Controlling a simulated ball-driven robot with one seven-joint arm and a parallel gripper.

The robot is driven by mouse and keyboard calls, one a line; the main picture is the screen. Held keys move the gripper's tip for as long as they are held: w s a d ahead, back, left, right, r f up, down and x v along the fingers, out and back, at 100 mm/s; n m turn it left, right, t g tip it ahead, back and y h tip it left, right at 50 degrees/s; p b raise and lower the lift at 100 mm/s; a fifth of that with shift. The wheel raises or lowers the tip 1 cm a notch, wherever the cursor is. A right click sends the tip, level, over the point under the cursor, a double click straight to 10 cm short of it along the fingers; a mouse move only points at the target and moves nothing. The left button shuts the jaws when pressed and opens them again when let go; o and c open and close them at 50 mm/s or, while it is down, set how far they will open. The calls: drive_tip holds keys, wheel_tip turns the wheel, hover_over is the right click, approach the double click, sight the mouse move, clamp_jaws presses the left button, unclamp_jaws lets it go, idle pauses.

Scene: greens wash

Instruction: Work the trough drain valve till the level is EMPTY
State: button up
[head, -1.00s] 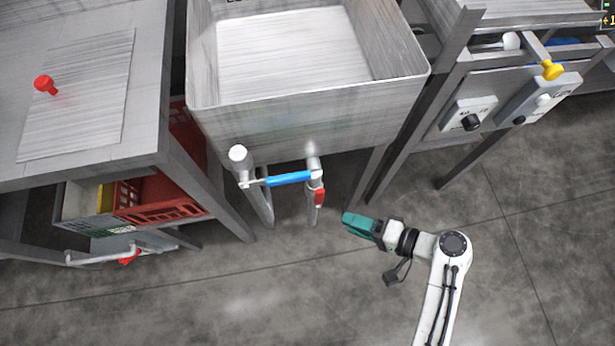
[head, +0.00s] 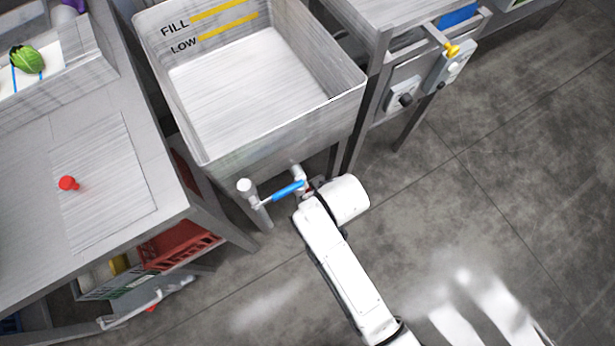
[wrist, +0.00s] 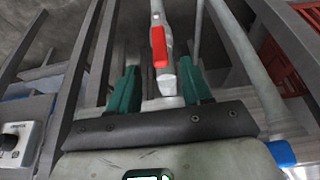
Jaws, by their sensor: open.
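The metal trough (head: 270,140) has FILL and LOW marks with yellow lines inside. Its floor looks pale and bare; I see no clear water line and no EMPTY mark. Below its front are a pipe with a blue lever (head: 288,191) and a pipe with a red handle (head: 308,187), mostly behind my arm. In the wrist view the red handle (wrist: 160,47) lies ahead of and between the green fingers of my gripper (wrist: 157,88). The gripper is open and not closed on it. The blue lever (wrist: 281,153) shows at lower right. The head view hides my gripper.
Trough legs flank the pipes. The floor at right is open.

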drive_tip(key=b+x, duration=0.1)
drive_tip(key=x, duration=0.7)
drive_tip(key=shift+f+b, duration=0.3)
clamp_jaws()
